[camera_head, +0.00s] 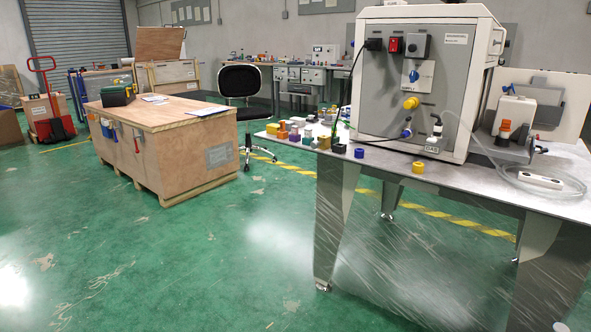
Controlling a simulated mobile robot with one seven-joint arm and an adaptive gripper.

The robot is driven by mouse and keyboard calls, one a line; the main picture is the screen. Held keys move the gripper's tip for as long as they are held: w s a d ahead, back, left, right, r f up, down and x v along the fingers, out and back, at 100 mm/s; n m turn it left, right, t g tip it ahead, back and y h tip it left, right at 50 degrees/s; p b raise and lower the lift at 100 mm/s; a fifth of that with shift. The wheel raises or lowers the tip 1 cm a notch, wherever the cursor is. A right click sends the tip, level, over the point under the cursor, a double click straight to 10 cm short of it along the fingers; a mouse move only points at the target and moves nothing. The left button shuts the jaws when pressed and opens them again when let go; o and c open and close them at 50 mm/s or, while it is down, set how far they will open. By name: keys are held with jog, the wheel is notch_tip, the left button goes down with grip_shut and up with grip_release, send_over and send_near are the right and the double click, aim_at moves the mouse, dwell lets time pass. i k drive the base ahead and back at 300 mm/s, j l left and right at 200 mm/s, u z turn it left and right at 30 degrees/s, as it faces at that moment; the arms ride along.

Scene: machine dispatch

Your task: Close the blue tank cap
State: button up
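A grey and white machine (450,75) stands on a metal table (480,180) at the right. On its front panel, low down, is a small blue fitting (405,133), above which sits a yellow cap (410,103). I cannot tell from here whether the blue fitting is the tank cap, or whether it is open or closed. My gripper is not in view.
Several small coloured parts crowd the table's left end. Open green floor (200,260) lies in front.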

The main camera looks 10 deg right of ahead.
aim_at(505, 90)
jog(key=i+j+z, duration=0.1)
jog(key=i+z, duration=0.15)
jog(key=z, duration=0.15)
jog(key=i+j+z, duration=0.2)
jog(key=z, duration=0.15)
jog(key=i+j+z, duration=0.2)
jog(key=z, duration=0.2)
jog(key=i+j+z, duration=0.15)
jog(key=j+z, duration=0.15)
jog(key=i+j+z, duration=0.25)
jog(key=j+z, duration=0.3)
jog(key=j, duration=0.15)
jog(key=j+z, duration=0.15)
jog(key=j, duration=0.15)
jog(key=i+j+z, duration=0.1)
jog(key=j, duration=0.25)
jog(key=i+l, duration=0.1)
jog(key=l, duration=0.3)
jog(key=i+l, duration=0.1)
jog(key=l, duration=0.25)
jog(key=i+l, duration=0.1)
jog(key=l, duration=0.3)
jog(key=i+l, duration=0.1)
jog(key=l, duration=0.25)
jog(key=i+j, duration=0.35)
jog(key=i+z, duration=0.05)
jog(key=i, duration=0.05)
